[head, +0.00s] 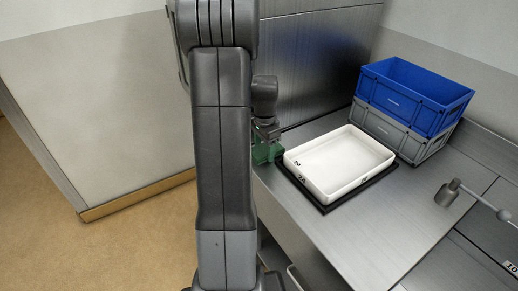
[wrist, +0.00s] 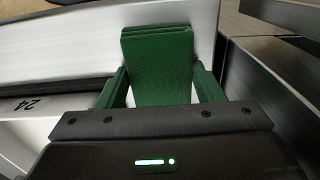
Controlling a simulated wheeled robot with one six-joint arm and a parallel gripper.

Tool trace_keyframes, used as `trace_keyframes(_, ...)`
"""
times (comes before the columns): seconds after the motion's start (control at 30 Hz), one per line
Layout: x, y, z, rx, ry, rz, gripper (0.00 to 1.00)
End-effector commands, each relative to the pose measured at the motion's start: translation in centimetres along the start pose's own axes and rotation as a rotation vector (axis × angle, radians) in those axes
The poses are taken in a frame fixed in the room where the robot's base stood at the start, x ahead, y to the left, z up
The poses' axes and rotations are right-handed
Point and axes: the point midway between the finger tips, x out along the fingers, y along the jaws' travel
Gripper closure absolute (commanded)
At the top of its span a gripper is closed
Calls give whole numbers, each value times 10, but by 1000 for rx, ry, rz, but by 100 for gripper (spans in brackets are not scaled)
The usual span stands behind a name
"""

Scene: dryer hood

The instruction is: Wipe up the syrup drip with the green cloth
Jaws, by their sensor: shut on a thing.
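My gripper (wrist: 160,82) is shut on the green cloth (wrist: 157,50), a folded dark green pad between two green fingers in the wrist view. In the head view my gripper (head: 264,150) is at the left edge of the steel bench, just left of the white tray. The cloth is hard to tell from the green fingers there. I cannot tell whether the cloth touches the bench. The syrup drip does not show in either view; my arm hides part of the bench's left side.
A white tray (head: 291,160) sits on a black base (head: 325,209) on the steel bench (head: 375,235). A blue crate (head: 425,105) is stacked on a grey crate (head: 405,140) at the back right. A grey knobbed handle (head: 448,192) stands at right. The bench front is clear.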

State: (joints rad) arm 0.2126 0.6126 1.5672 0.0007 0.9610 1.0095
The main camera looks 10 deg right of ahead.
Motion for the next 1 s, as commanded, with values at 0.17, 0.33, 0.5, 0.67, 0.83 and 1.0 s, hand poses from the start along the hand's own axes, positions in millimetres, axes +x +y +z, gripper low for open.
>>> trace_keyframes(0.17,2,1,-8,0,-1,2,57)
trace_keyframes(0.33,2,1,-16,2,-1,3,57)
trace_keyframes(0.5,1,1,-32,2,-1,3,57)
trace_keyframes(0.67,1,1,-42,1,-2,3,57)
trace_keyframes(0.83,0,1,-47,1,-1,3,57)
trace_keyframes(1.0,-2,1,-60,2,-1,2,57)
